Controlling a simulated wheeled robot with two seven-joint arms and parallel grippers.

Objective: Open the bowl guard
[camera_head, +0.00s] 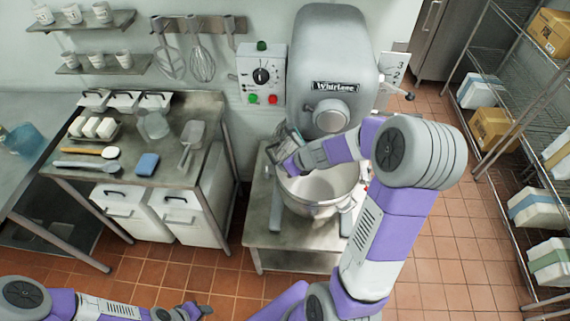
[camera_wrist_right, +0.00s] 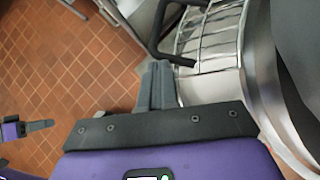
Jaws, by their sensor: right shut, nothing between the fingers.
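The bowl guard is a metal wire cage (camera_head: 285,138) on the left side of the grey mixer (camera_head: 335,50), above the left rim of the steel bowl (camera_head: 315,207). My right arm partly covers it. In the right wrist view the guard's bars (camera_wrist_right: 208,38) and a black handle bar (camera_wrist_right: 158,30) show close up. My right gripper (camera_wrist_right: 157,85) is shut and empty, its fingertips close beside the handle and bars; contact cannot be told. The front of the bowl's opening shows uncovered. My left gripper (camera_head: 198,308) is low at the bottom of the head view, away from the mixer.
A control box (camera_head: 262,76) with a dial and buttons is on the wall left of the mixer. A steel bench (camera_head: 140,185) with utensils stands at left. Wire shelves (camera_head: 520,150) with boxes stand at right. The tiled floor between is clear.

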